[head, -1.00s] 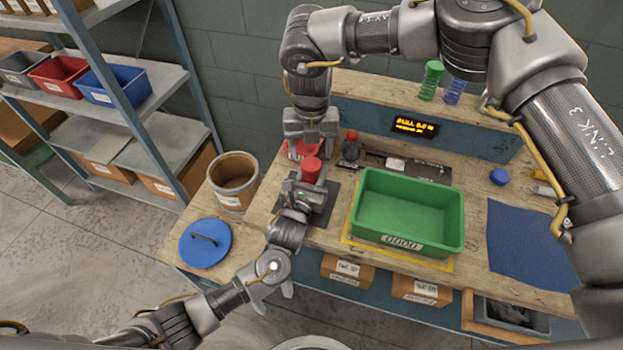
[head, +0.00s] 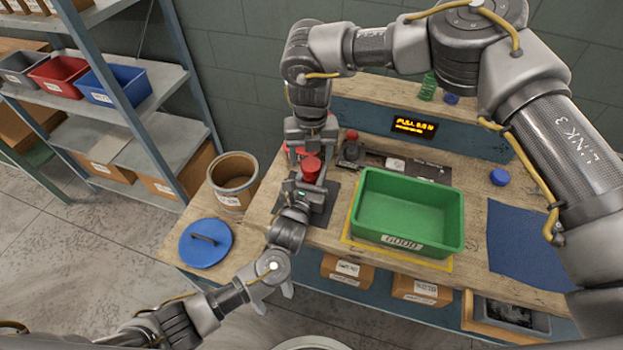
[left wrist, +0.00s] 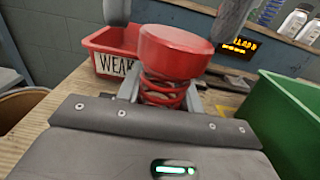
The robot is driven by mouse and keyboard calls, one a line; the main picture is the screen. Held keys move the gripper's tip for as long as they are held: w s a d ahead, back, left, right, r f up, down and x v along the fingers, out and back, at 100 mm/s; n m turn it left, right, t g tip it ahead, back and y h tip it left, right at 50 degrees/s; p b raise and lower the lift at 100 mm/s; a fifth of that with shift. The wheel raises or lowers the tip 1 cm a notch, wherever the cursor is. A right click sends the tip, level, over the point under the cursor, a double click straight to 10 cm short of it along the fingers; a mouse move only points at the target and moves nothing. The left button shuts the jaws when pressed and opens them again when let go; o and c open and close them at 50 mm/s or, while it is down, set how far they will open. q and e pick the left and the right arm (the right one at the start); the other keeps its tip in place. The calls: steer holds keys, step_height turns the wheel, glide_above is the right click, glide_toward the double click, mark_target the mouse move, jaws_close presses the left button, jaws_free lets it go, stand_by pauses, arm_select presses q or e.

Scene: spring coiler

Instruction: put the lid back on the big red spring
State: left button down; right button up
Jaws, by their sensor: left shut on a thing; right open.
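The big red spring (left wrist: 163,92) stands upright between the fingers of my left gripper (head: 311,186), which is shut on it. The red lid (left wrist: 174,52) sits at the spring's upper end in the left wrist view; the lid also shows in the head view (head: 312,166). I cannot tell whether it is fully seated. My right gripper (head: 311,147) is open just above and behind the lid. In the left wrist view its fingers are at the top edge, one on either side of the lid. The spring's lower part is hidden by my left gripper.
A red bin marked WEAK (left wrist: 112,52) stands behind. A green bin (head: 408,212) on a yellow mat stands to the right. A brown bucket (head: 233,181) and a blue handled lid (head: 205,243) are at left. A blue mat (head: 525,245) lies bare at right.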

steer(key=shift+f, duration=1.2)
steer(key=shift+c, duration=0.2)
steer(key=c, duration=0.9)
steer(key=o, duration=1.1)
step_height(320, 180, up, 12)
arm_select(q)
steer(key=c, duration=0.8)
jaws_free()
steer(key=shift+c, duration=0.2)
